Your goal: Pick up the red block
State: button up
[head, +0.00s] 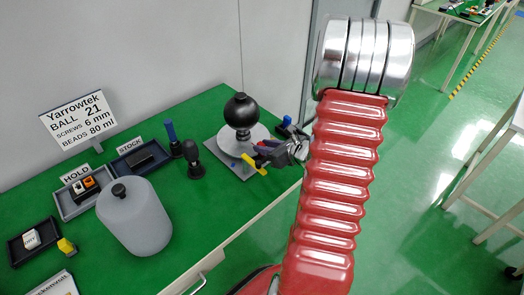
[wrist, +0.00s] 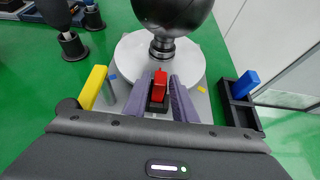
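The red block (wrist: 160,80) shows in the wrist view, upright in a small black holder at the front of the round grey plate (wrist: 192,55). My gripper (wrist: 160,77) has its two purple fingers apart, one on each side of the red block. The block's top lies between the fingertips; I cannot tell whether either finger touches it. In the head view my gripper (head: 263,147) reaches to the right end of the green table, beside the round plate.
A black ball on a stem (wrist: 172,12) stands on the plate just beyond the block. A yellow piece (wrist: 93,87) is left of my fingers, a blue piece (wrist: 246,84) in a black tray to the right. A grey cylinder (head: 134,217) stands further left.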

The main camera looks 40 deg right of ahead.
grip_shut()
jog(key=shift+r, duration=0.1)
notch_tip(320, 180, up, 10)
dwell(0.9)
dwell(0.5)
